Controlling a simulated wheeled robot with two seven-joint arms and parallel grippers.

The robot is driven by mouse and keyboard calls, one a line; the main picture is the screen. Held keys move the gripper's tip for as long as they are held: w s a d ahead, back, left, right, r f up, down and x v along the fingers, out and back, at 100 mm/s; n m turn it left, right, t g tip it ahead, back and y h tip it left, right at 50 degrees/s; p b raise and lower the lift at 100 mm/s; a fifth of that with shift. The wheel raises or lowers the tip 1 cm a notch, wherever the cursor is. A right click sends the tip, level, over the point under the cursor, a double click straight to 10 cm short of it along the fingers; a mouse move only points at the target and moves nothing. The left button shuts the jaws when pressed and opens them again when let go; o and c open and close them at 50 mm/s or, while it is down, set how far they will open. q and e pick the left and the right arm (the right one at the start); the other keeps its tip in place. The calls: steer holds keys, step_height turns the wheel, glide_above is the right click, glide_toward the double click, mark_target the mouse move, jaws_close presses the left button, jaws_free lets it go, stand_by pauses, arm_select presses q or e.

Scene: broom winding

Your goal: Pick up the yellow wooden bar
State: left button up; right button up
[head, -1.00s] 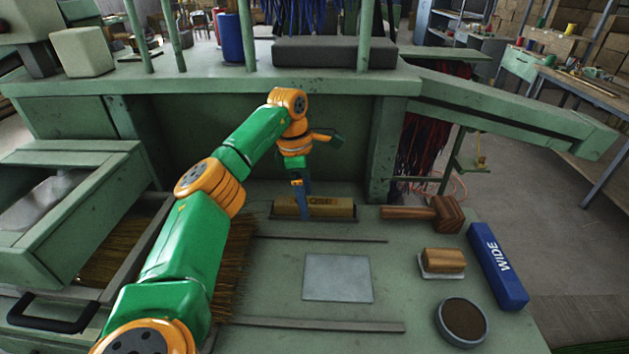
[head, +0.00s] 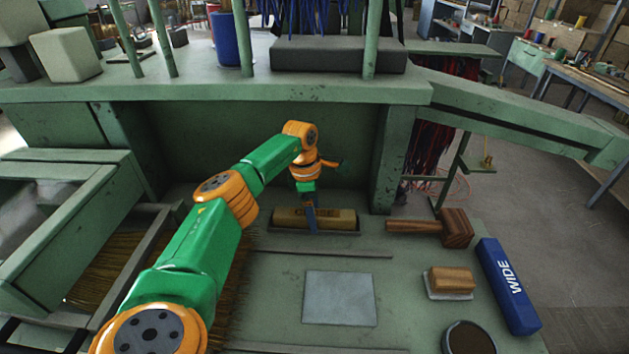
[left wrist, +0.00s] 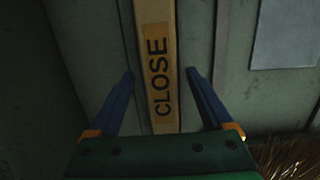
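The yellow wooden bar (head: 335,217), marked "CLOSE", lies in a dark tray (head: 285,229) at the back of the green worktop. My left gripper (head: 311,228) points down at the bar, near its middle. In the left wrist view the bar (left wrist: 158,60) runs between the two blue fingers of my left gripper (left wrist: 160,75). The fingers are open, with a gap on each side of the bar. In the head view the near finger hides part of the bar's lettering. My right gripper is not in view.
A wooden mallet (head: 440,226), a wooden block (head: 452,279), a blue "WIDE" bar (head: 507,287) and a round dark dish (head: 469,338) stand at the right. A flat grey plate (head: 340,298) lies in front. A green shelf (head: 230,92) overhangs behind.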

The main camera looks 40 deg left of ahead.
arm_select(q)
steer(key=shift+r, duration=0.1)
jaws_close()
